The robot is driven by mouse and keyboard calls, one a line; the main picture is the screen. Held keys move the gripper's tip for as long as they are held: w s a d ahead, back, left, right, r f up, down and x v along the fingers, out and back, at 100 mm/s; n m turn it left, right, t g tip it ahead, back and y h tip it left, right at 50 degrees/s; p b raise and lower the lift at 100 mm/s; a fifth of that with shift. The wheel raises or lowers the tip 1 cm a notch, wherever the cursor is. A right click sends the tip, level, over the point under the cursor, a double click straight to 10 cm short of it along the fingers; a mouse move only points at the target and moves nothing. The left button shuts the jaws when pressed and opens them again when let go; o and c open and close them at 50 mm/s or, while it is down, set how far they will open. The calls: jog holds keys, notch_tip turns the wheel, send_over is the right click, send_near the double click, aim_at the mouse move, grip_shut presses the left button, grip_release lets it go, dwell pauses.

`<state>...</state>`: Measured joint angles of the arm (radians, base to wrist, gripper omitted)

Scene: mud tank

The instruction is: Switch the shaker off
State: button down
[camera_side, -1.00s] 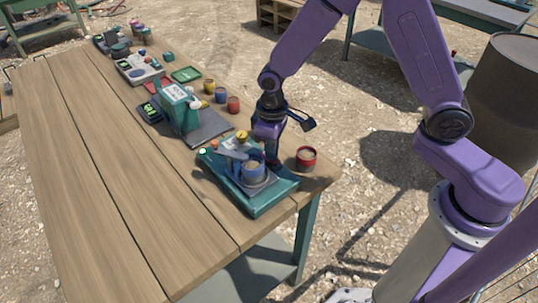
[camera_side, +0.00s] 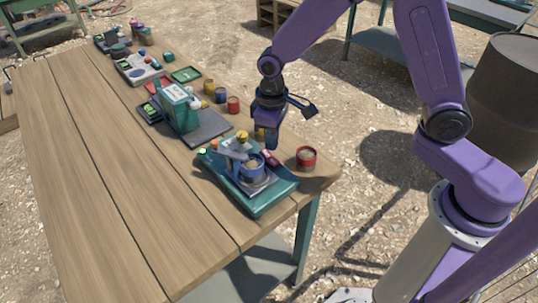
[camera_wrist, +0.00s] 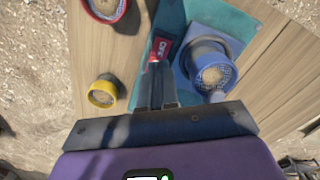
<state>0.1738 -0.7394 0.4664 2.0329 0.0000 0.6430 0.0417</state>
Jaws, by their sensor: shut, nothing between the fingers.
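The shaker is a teal machine (camera_side: 252,200) at the near right end of the bench, with a blue cup (camera_side: 252,168) of tan material on its plate. The cup also shows in the wrist view (camera_wrist: 214,72). A red switch (camera_side: 270,158) with white lettering sits on the shaker's far side; it also shows in the wrist view (camera_wrist: 161,48). Which way the switch is set is too small to tell. My gripper (camera_side: 271,146) is shut and empty, with its fingertips just above the switch. In the wrist view the fingers (camera_wrist: 154,72) point at it and cover its lower edge.
A red cup (camera_side: 306,158) stands right of the shaker near the bench edge. A yellow cup (camera_wrist: 103,92) shows in the wrist view. A teal instrument (camera_side: 178,108) and more small cups stand farther back. The left of the bench (camera_side: 90,190) is bare.

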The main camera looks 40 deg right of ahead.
aim_at(273, 160)
notch_tip(273, 160, up, 3)
jog(key=shift+r, duration=0.15)
dwell(0.3)
jog(key=s+d+r+n, duration=0.2)
jog(key=s+d, duration=0.1)
jog(key=s, duration=0.5)
jog(key=s+d+r+n, duration=0.2)
jog(key=s+d, duration=0.2)
jog(key=s, duration=0.5)
jog(key=s+d+r+n, duration=0.2)
jog(key=s+d, duration=0.1)
jog(key=s, duration=0.5)
jog(key=shift+s+d+r+n, duration=0.2)
jog(key=shift+r+n, duration=0.1)
jog(key=shift+r, duration=0.1)
